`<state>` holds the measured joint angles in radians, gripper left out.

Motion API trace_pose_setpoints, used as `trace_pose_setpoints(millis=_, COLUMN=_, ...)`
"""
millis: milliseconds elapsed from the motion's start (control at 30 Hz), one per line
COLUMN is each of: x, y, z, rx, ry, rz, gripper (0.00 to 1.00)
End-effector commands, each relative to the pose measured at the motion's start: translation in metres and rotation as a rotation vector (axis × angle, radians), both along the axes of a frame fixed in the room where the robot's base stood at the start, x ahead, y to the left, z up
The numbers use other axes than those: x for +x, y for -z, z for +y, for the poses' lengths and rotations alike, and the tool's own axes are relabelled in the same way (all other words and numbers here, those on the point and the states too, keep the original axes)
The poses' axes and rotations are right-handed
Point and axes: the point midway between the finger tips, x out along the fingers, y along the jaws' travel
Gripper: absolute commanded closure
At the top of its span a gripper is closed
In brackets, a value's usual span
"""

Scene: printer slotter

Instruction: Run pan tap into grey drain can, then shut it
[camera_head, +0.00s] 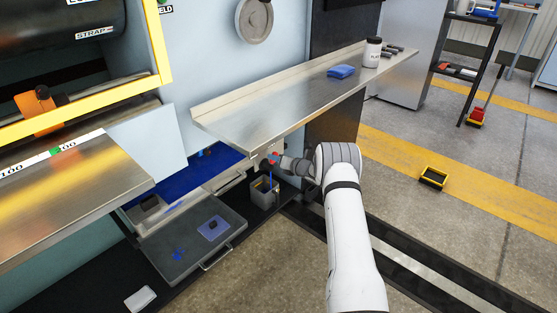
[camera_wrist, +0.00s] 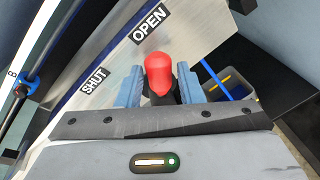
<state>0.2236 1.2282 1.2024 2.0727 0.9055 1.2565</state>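The pan tap has a red handle (camera_wrist: 158,72); it also shows small and partly hidden in the head view (camera_head: 274,158). In the wrist view the handle stands by the OPEN label, with the SHUT label lower left. My gripper (camera_wrist: 160,88) has a finger on each side of the handle, with a narrow gap visible on the right; contact on the left is unclear. A thin blue stream (camera_head: 270,180) comes down into the grey drain can (camera_head: 263,194) on the floor below. The can (camera_wrist: 232,84) shows partly in the wrist view. Its fill level is unclear.
A long metal shelf (camera_head: 250,115) runs above the tap and holds a blue cloth (camera_head: 341,71) and a white jar (camera_head: 373,53). A low grey tray (camera_head: 190,245) stands left of the can.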

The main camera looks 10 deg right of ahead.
Motion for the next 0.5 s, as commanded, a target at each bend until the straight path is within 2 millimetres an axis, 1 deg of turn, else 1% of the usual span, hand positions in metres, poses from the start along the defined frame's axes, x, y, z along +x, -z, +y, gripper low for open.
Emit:
trace_pose_setpoints(millis=33, x=-0.0002, y=0.0006, z=0.0006, rx=0.000, ry=-0.001, rz=0.001, gripper=0.62)
trace_pose_setpoints(millis=133, x=-0.0004, y=0.0010, z=0.0011, rx=0.000, ry=-0.002, rz=0.001, gripper=0.54)
trace_pose_setpoints(millis=367, x=-0.0009, y=0.0013, z=0.0017, rx=0.000, ry=-0.003, rz=0.002, gripper=0.53)
trace_pose_setpoints(millis=500, x=-0.0089, y=-0.0030, z=-0.0044, rx=0.000, ry=-0.002, rz=0.003, gripper=0.53)
